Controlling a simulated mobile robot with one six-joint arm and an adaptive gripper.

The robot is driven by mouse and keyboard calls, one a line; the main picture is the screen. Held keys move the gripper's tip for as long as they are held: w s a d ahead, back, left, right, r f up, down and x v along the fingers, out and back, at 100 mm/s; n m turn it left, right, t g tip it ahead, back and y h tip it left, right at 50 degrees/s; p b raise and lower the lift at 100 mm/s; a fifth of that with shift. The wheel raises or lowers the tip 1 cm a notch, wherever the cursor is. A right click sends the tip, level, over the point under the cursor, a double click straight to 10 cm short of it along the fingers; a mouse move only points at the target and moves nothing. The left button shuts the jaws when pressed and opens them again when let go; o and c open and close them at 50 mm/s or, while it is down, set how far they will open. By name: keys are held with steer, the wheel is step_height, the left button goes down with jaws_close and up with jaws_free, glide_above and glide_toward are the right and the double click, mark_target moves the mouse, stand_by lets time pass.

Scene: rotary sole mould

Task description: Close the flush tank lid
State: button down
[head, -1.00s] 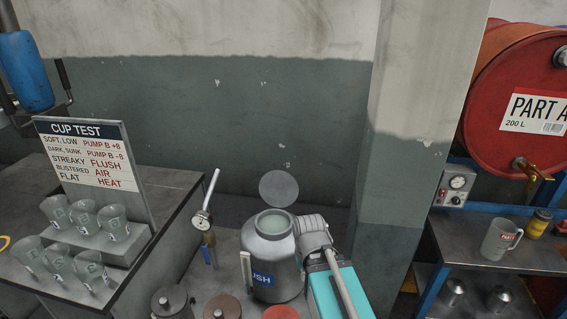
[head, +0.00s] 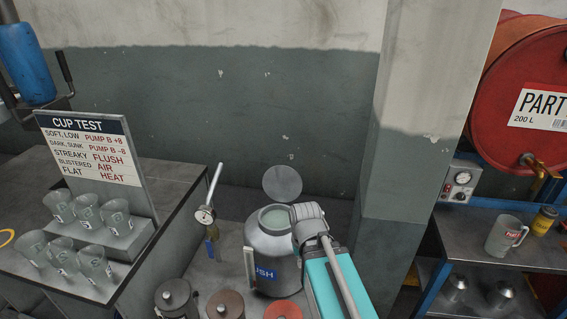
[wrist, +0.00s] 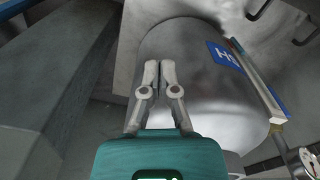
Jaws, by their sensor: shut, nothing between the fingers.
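The flush tank (head: 265,246) is a grey metal vessel with a blue label, standing low in the middle of the head view. Its round mouth is open and shows pale green inside. The flush tank lid (head: 282,184) is a grey disc standing raised behind the mouth. The tank's side also fills much of the wrist view (wrist: 195,70), with part of the blue label. My gripper (wrist: 159,68) is shut and empty, with its fingers in front of the tank's side in that view; contact cannot be told. In the head view my arm covers the tank's right side, and the fingertips are not clear.
A wall pillar (head: 400,190) stands to the right behind the tank. A gauge with a pale lever (head: 205,214) is left of it. Smaller lidded pots (head: 176,297) stand in front. A bench with cups and a sign (head: 90,160) is at left, a red drum (head: 520,140) at right.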

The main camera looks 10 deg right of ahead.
step_height(320, 180, up, 17)
steer(key=w+p, duration=0.2)
steer(key=p, duration=1.4)
step_height(320, 180, up, 8)
steer(key=m+t+p, duration=0.2)
steer(key=m+p, duration=0.2)
steer(key=p, duration=0.4)
glide_above(283, 182)
steer(key=w+d, duration=0.3)
steer(key=w, duration=0.5)
steer(key=shift+w+r+h, duration=0.1)
steer(key=shift+r+h, duration=0.1)
steer(key=shift+h, duration=0.2)
steer(key=shift+f, duration=0.1)
step_height(283, 182, down, 10)
steer(key=w+b, duration=0.1)
steer(key=b, duration=0.9)
steer(key=s, duration=0.1)
steer(key=s+p, duration=0.1)
steer(key=s+a+r, duration=0.1)
steer(key=shift+s, duration=0.15)
